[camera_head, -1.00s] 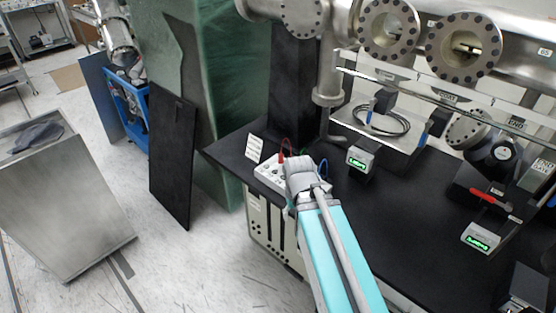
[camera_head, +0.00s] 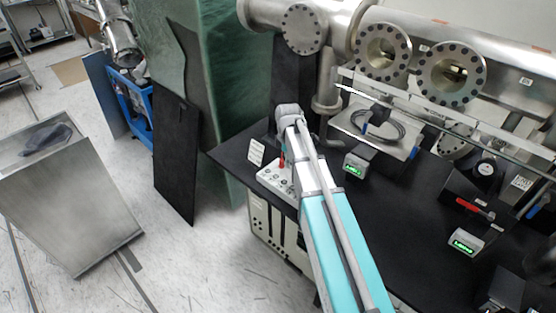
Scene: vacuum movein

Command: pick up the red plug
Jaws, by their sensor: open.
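The red plug (camera_head: 282,159) stands upright at the back left part of a light grey box with sockets (camera_head: 272,177), on the black table. My arm reaches over the right side of this box, and its grey wrist end (camera_head: 288,113) is above and beyond the red plug in the picture. The fingers of my gripper do not show; my own arm and wrist hide that area. I cannot tell how far the fingers are from the plug. The blue lead beside the box is hidden behind my arm.
A white label card (camera_head: 256,152) stands left of the box. A small meter with a green display (camera_head: 354,165) is to the right, and another meter (camera_head: 466,242) is farther right. Steel vacuum pipes (camera_head: 325,85) hang behind. Bare black tabletop (camera_head: 390,215) lies to the right.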

